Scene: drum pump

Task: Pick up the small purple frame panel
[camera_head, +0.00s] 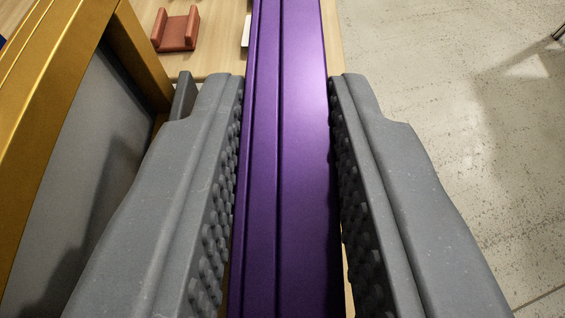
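The purple frame panel (290,150) runs lengthwise up the middle of the view, with long ridges along it. Its far end leaves the top of the picture and its near end leaves the bottom. My gripper (287,80) has one grey finger on each side of the panel, with the bumpy pads facing its sides. The pads are very close to both sides. Whether they touch and press on the panel cannot be told. Thin slivers of tan surface seem to show beside the panel low in the picture. The panel's underside is hidden.
A yellow-gold frame with a grey panel (85,150) stands close on the left, beside my left finger. A red-brown U-shaped part (177,30) lies on the wooden table (215,55) at upper left. Speckled bare floor (450,100) is open on the right.

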